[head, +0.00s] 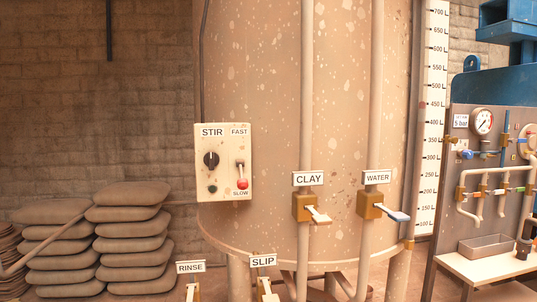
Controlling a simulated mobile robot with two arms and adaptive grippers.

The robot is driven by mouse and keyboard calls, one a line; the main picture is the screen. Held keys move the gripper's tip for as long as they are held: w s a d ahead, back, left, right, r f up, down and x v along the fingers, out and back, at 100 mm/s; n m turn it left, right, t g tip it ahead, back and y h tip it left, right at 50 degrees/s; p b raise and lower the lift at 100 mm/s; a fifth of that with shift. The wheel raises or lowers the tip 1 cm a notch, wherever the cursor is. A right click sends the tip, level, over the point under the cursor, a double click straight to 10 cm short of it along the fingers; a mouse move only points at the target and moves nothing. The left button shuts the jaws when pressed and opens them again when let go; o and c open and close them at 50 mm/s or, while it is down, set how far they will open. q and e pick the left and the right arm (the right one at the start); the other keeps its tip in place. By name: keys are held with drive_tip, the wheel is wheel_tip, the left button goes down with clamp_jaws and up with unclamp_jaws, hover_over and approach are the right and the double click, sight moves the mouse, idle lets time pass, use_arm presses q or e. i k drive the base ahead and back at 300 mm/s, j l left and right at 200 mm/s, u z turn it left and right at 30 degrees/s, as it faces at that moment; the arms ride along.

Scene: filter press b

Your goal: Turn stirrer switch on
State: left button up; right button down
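The stirrer control box (223,188) is a cream panel on the front of the tank, left of centre in the head view. It is labelled STIR and FAST/SLOW. Its black rotary stirrer switch (211,159) sits under the STIR label, with a light mark near its top. A small dark green lamp or button (212,189) is below it and looks unlit. A slider with a red knob (242,184) is at the lower, SLOW end. Neither of my grippers shows in the head view.
The large spotted tank (262,90) fills the middle. CLAY valve (305,207) and WATER valve (370,205) stick out to the right of the box. RINSE and SLIP valves are below. Stacked sacks (130,215) stand left. A gauge panel (480,145) is at right.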

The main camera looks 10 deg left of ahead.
sight(210, 159)
drive_tip(key=i+l, duration=0.4)
drive_tip(key=l, duration=0.2)
drive_tip(key=i+l+u, duration=0.1)
drive_tip(key=i+l, duration=0.1)
drive_tip(key=l, duration=0.1)
